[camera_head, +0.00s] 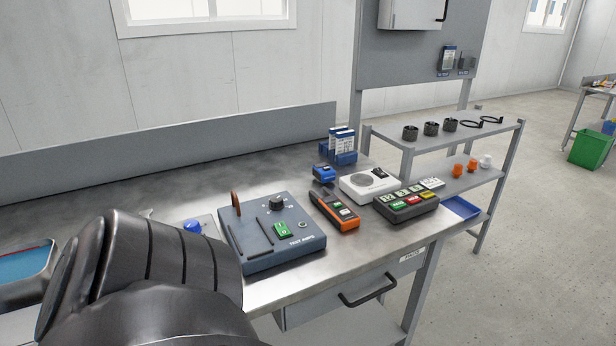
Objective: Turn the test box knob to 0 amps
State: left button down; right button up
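The test box (262,262) is a dark grey-blue box on the steel bench. Its black round knob (276,202) stands near the back of the sloping top, with small markings around it too small to read. A brown upright piece stands at the box's left back corner. A large dark link of my arm fills the lower left and hides the bench in front of it, near the box's left side. Neither gripper shows, and nothing is seen touching the knob.
Right of the box lie an orange handheld meter (335,211), a white device (368,186) and a block with coloured buttons (405,204). A shelf rack (440,142) stands beyond.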

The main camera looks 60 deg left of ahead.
aim_at(276, 203)
jog(key=i, duration=1.3)
jog(key=u, duration=2.7)
